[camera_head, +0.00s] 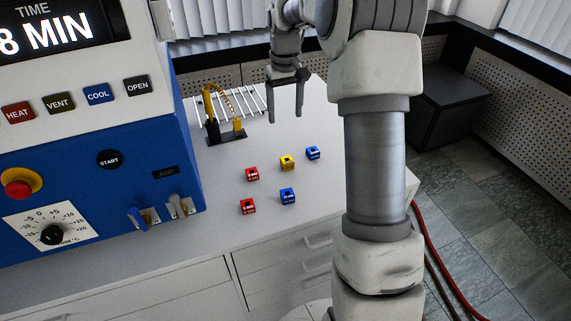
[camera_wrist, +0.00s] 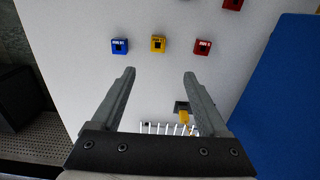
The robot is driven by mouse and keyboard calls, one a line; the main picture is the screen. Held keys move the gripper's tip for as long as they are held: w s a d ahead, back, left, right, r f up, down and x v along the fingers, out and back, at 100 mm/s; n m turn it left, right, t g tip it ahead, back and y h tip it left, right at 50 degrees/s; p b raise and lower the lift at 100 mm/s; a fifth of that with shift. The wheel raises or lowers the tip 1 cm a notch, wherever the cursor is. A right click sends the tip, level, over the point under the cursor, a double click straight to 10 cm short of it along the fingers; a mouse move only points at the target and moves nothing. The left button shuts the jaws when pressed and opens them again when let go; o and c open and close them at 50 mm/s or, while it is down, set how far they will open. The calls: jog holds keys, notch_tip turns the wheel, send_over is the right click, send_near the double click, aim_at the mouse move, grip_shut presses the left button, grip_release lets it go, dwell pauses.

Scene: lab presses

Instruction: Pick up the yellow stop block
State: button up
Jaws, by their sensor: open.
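The yellow stop block (camera_head: 287,163) is a small cube with a dark square opening in its top. It stands on the white bench top between a red block and a blue block. In the wrist view the yellow block (camera_wrist: 158,44) lies beyond my fingertips, roughly centred between them. My gripper (camera_head: 285,117) is open and empty, above the bench and farther back than the yellow block. In the wrist view both fingers of my gripper (camera_wrist: 160,73) are spread apart with nothing between them.
Two red blocks (camera_head: 252,174) and two blue blocks (camera_head: 313,153) stand close around the yellow one. A wire rack (camera_head: 245,101) and a yellow-and-black fixture (camera_head: 226,135) are behind left. A blue press (camera_head: 100,160) borders the left. Bench around the blocks is clear.

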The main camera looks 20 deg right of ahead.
jog(key=b, duration=0.2)
send_over(287, 163)
jog(key=w, duration=0.2)
jog(key=f, duration=1.1)
jog(key=shift+s, duration=0.25)
jog(key=f, duration=0.1)
jog(key=f+b, duration=0.1)
jog(key=f, duration=0.3)
jog(key=shift+s+d, duration=0.1)
jog(key=shift+d, duration=0.15)
jog(key=shift+c, duration=0.3)
jog(key=shift+r, duration=0.1)
grip_shut()
